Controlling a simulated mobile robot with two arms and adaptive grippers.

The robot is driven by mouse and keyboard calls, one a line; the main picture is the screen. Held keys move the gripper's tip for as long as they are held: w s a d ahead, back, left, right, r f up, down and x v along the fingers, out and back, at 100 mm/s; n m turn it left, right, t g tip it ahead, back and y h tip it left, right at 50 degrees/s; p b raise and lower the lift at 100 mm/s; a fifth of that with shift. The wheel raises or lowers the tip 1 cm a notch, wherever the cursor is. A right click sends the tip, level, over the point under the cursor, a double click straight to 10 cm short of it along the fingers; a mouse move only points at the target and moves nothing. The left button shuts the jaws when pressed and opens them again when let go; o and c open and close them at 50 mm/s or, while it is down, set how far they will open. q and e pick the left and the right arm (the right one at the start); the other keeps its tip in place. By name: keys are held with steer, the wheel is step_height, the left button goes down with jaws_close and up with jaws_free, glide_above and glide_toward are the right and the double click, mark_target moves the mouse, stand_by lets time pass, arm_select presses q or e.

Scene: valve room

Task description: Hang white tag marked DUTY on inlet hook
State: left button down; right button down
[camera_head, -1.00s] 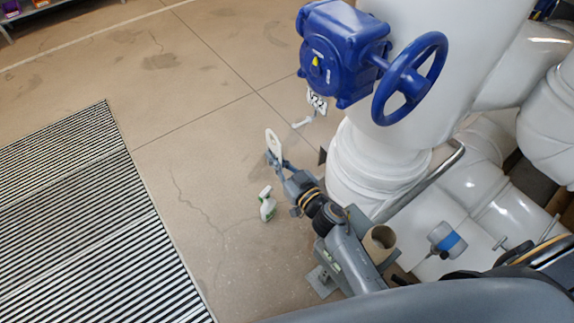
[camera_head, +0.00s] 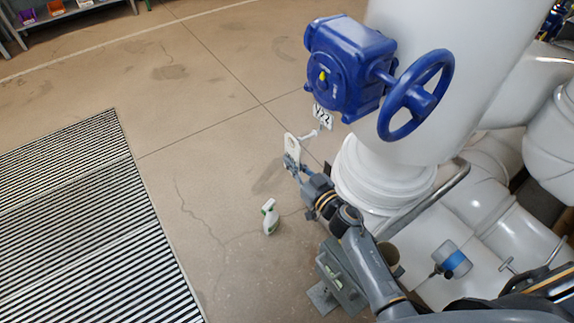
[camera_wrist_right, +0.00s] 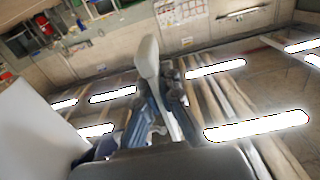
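My right gripper (camera_head: 293,168) is shut on a white tag (camera_head: 291,146) with a rounded top, held upright in front of the pipe. In the right wrist view the tag (camera_wrist_right: 148,60) stands nearly edge-on between the fingers (camera_wrist_right: 163,105). Its lettering cannot be read. A small white hook-like piece (camera_head: 309,134) shows just below the plate marked V22 (camera_head: 322,115), close to the right of the tag. The tag looks apart from it, but the depth gap is unclear. My left gripper is not in view.
A blue valve gearbox (camera_head: 345,68) with a blue handwheel (camera_head: 416,95) stands above, against the thick white pipe (camera_head: 385,178). A striped grating (camera_head: 90,215) lies left. The floor between is clear.

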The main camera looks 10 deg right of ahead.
steer(key=shift+w+d+f+b, duration=0.2)
steer(key=shift+w+d, duration=0.05)
steer(key=shift+d, duration=0.45)
steer(key=shift+w+d+f+b, duration=0.15)
steer(key=shift+w+d+b, duration=0.1)
steer(key=shift+d, duration=0.45)
steer(key=shift+w+d+f+b, duration=0.2)
steer(key=shift+w+d, duration=0.05)
steer(key=shift+d, duration=0.45)
steer(key=c, duration=1.4)
jaws_free()
steer(key=shift+c, duration=0.2)
steer(key=v, duration=0.8)
